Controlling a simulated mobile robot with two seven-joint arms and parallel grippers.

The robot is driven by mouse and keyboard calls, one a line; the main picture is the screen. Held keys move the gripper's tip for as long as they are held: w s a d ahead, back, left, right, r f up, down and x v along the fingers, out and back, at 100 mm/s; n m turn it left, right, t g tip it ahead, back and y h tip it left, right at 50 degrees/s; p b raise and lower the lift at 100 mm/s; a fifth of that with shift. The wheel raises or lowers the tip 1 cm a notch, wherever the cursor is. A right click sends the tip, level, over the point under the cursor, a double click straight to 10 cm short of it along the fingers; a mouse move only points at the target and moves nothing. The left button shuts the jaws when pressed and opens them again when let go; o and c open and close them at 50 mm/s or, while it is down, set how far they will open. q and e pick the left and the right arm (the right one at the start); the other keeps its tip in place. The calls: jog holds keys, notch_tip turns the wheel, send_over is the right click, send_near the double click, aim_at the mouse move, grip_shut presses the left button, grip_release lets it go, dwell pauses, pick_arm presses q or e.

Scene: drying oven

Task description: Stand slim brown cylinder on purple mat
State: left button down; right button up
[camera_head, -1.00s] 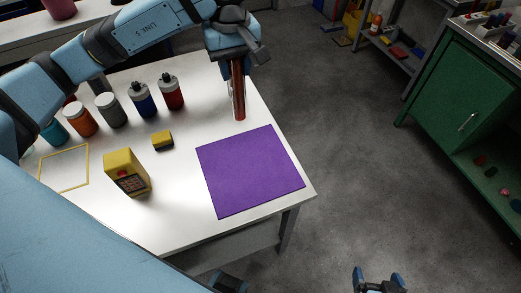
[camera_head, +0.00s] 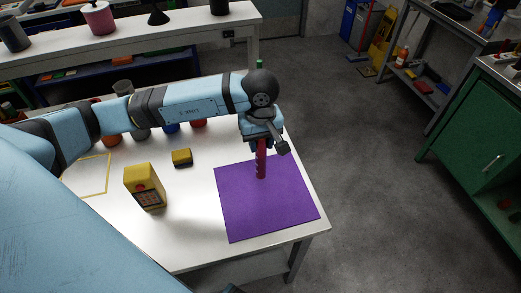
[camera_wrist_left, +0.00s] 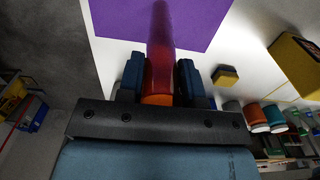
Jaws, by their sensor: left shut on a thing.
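The slim cylinder (camera_head: 261,160) looks dark red-brown and is upright in my left gripper (camera_head: 262,144), below the wrist. Its lower end is over the far part of the purple mat (camera_head: 268,208); I cannot tell whether it touches. In the left wrist view the cylinder (camera_wrist_left: 160,48) runs between the two fingers of the left gripper (camera_wrist_left: 160,78), with an orange part near the palm and the purple mat (camera_wrist_left: 205,18) beyond. Its upper part is hidden by the gripper in the head view. My right gripper is not in view.
A yellow box (camera_head: 145,187) and a small yellow-black block (camera_head: 182,158) stand left of the mat on the white table (camera_head: 190,225). Several bottles are partly hidden behind my left arm. The rest of the mat is clear; the table edge lies close on its right.

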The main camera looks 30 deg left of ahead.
aim_at(261, 153)
pick_arm(q)
jog(key=shift+f, duration=2.1)
jog(key=c, duration=0.8)
grip_release()
notch_tip(261, 153, up, 12)
jog(key=shift+r+b, duration=0.2)
jog(key=shift+b, duration=0.25)
